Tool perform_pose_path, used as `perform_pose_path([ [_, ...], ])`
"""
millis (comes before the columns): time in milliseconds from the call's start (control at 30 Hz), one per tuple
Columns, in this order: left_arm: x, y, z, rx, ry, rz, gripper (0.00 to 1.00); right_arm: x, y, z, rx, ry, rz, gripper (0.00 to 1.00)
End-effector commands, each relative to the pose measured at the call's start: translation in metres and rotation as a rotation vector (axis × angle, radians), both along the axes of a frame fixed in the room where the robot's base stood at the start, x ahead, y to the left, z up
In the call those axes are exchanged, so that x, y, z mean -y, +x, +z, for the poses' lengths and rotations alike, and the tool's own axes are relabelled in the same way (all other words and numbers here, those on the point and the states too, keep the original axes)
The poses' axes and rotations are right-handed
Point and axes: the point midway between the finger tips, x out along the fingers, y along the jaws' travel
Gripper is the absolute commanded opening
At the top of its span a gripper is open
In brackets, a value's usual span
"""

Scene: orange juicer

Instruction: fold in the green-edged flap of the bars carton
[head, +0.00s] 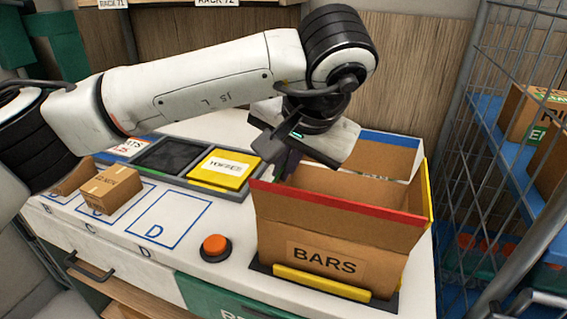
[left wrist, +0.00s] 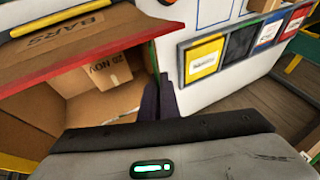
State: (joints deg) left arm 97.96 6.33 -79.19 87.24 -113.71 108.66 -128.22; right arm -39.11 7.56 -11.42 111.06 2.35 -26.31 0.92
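The bars carton (head: 330,225) stands open, its BARS label facing front. Its red-edged front flap (head: 340,203), blue-edged back flap (head: 385,150) and yellow-edged right flap (head: 430,195) show. In the left wrist view the green-edged flap (left wrist: 142,60) stands up at the carton's side, its thin green edge beside my fingers. In the head view my gripper mostly hides that flap. My left gripper (head: 289,172) is at the carton's left side. Its dark fingers (left wrist: 160,97) look together, with nothing seen between them; I cannot tell if they touch the flap. My right gripper is not in view.
An orange button (head: 215,246) stands left of the carton. A small brown box (head: 111,188) lies on the outlined counter mat. A grey tray with a yellow card (head: 222,170) lies behind. A wire cage (head: 490,150) with boxes rises at the right.

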Motion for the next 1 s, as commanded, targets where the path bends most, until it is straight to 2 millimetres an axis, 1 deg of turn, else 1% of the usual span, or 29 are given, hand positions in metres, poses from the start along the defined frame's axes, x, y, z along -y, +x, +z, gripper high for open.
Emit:
perform_pose_path([
  [33, 0.001, 0.0, 0.002, 0.008, 0.02, -0.001, 0.0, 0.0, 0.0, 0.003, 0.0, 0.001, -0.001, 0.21],
  [267, 0.007, -0.002, 0.001, 0.057, 0.16, -0.001, 0.0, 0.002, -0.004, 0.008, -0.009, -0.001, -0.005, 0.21],
  [400, 0.012, -0.003, -0.002, 0.09, 0.262, -0.002, 0.0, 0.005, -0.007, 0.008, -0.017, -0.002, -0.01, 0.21],
  [600, 0.016, -0.005, -0.007, 0.132, 0.394, -0.002, 0.0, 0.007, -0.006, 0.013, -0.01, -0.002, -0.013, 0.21],
  [800, 0.018, -0.005, -0.011, 0.164, 0.491, 0.0, 0.0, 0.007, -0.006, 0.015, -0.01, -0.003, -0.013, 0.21],
  [1000, 0.019, -0.006, -0.014, 0.179, 0.543, 0.001, 0.0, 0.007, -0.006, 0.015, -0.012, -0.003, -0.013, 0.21],
])
